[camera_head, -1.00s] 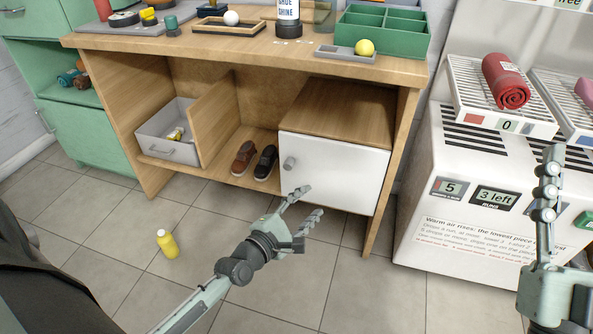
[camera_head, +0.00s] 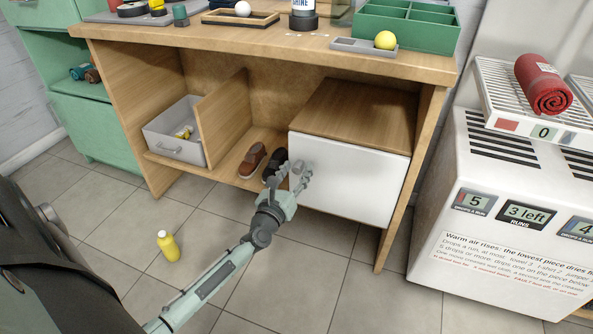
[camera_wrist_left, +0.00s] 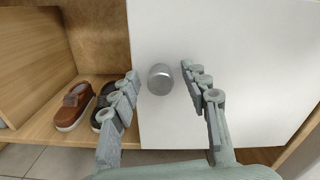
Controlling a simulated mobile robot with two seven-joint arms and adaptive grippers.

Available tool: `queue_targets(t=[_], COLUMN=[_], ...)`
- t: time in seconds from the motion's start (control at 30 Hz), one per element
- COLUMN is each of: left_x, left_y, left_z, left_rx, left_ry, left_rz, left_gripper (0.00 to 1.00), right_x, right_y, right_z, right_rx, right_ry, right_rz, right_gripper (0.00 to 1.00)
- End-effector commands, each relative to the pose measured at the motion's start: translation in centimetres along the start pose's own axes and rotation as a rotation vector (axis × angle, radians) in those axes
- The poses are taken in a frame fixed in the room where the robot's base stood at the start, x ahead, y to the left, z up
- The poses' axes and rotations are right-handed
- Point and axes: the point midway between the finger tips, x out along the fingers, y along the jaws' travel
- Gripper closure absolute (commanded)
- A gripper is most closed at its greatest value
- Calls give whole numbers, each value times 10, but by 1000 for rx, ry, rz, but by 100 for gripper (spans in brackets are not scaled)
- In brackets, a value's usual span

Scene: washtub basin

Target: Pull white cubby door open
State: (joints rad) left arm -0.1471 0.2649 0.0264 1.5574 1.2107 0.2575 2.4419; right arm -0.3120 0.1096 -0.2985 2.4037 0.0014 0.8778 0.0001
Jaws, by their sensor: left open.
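The white cubby door (camera_head: 352,184) is closed on the right compartment under the wooden bench. Its round grey knob (camera_wrist_left: 160,79) sits near the door's left edge; in the head view the gripper largely hides it. My left gripper (camera_head: 290,172) is open in front of the door's left side. In the left wrist view its two fingers (camera_wrist_left: 160,85) stand to either side of the knob, with visible gaps, and do not appear to touch it. My right gripper is out of view.
Shoes (camera_head: 262,163) stand in the open middle compartment, left of the door. A grey drawer bin (camera_head: 175,140) is further left. A yellow bottle (camera_head: 168,246) stands on the tiled floor. A white dryer unit (camera_head: 500,200) stands to the right.

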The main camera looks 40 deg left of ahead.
Motion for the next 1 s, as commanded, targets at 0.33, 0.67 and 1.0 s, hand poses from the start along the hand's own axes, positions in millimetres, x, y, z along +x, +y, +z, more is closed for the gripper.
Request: queue_targets(t=[0.33,0.67,1.0], left_x=[4,4,4], left_y=[0,0,0], left_z=[0,0,0], left_rx=[1,1,1], left_ry=[1,1,1], left_rz=[0,-1,-1], left_gripper=[57,98,100], right_x=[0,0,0], right_y=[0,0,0], right_z=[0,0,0], right_rx=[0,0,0], right_ry=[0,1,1], right_rz=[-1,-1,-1], right_gripper=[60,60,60])
